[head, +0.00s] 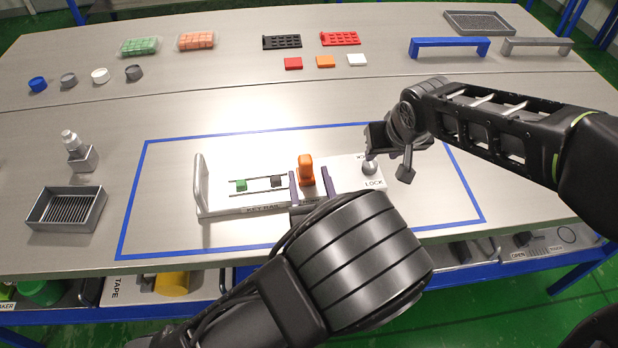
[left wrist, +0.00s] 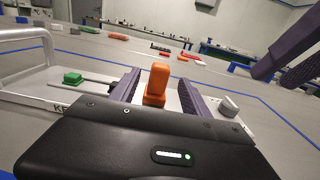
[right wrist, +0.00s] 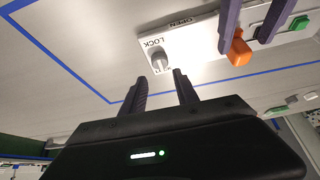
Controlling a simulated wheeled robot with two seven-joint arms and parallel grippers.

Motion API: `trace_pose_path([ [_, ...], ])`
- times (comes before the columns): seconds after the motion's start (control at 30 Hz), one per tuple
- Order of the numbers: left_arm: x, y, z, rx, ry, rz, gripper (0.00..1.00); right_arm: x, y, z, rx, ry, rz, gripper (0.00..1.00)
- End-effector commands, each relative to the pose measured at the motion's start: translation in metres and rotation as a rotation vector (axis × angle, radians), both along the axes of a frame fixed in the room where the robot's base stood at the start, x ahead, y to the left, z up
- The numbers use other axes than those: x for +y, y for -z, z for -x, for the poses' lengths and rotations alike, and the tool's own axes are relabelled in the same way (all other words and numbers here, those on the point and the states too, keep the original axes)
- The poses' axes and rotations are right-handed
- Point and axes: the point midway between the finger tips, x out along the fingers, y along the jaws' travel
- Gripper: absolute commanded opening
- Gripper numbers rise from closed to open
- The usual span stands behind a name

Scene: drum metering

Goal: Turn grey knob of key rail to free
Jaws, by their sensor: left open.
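The key rail (head: 225,202) is a pale plate inside the blue tape outline. Its grey knob (head: 370,167) stands at the right end beside the word LOCK; the knob also shows in the right wrist view (right wrist: 158,61) and left wrist view (left wrist: 229,105). My right gripper (head: 390,157) is open at the knob. In the right wrist view, the knob shows just beyond the gap between the fingertips, which look clear of it. My left gripper (head: 311,183) is open, its fingers on either side of an upright orange handle (head: 306,168) on the rail.
A green block (head: 241,185) and a dark block (head: 277,181) sit on the rail's slot, left of my left gripper. A metal bar handle (head: 201,184) stands at the rail's left end. A grey tray (head: 66,209) lies further left.

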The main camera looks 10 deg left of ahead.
Motion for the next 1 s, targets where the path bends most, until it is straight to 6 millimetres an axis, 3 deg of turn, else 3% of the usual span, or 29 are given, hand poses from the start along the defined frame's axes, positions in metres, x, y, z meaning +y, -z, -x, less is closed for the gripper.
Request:
trace_pose_path([
  [0.37,0.002,0.0,-0.005,0.0,-0.002,0.0,0.55,0.0,0.0,0.0,0.0,0.0,0.0,0.36],
  [0.8,0.023,0.0,-0.058,0.0,-0.003,0.0,0.55,0.0,0.0,0.0,0.0,0.0,0.0,0.36],
  [1.0,0.028,0.0,-0.073,0.0,-0.002,0.0,0.55,0.0,0.0,0.0,0.0,0.0,0.0,0.36],
])
